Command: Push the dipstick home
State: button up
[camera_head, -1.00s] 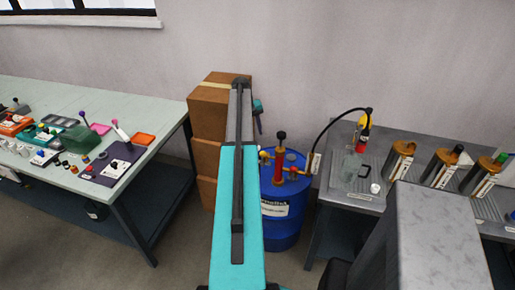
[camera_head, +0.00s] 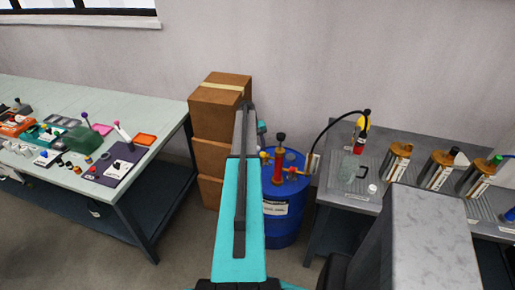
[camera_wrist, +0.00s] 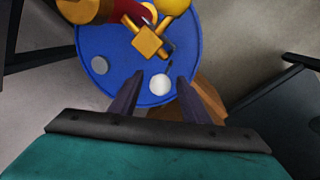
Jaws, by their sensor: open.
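The blue drum (camera_head: 283,228) stands behind my arm in the head view, and its round blue top (camera_wrist: 112,52) fills the upper middle of the wrist view. A white round knob (camera_wrist: 160,84) shows on the drum top; it may be the dipstick's head, seen from above, but its shaft and how far it sits in are not visible. My gripper (camera_wrist: 161,91) is open, with its two dark fingers on either side of the knob in the picture. Whether they are level with the knob cannot be told. In the head view my arm hides the fingers.
A red and brass pump (camera_head: 279,165) rises from the drum; its brass fitting (camera_wrist: 150,40) lies close beyond the fingers. A grey cap (camera_wrist: 99,65) sits on the drum top. Cardboard boxes (camera_head: 214,105) stand left of the drum, and a grey bench (camera_head: 340,185) stands right.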

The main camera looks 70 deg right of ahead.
jog(key=shift+f, duration=0.25)
grip_shut()
jog(key=shift+f, duration=0.15)
jog(key=shift+f+b, duration=2.25)
jog(key=shift+f, duration=1.1)
grip_release()
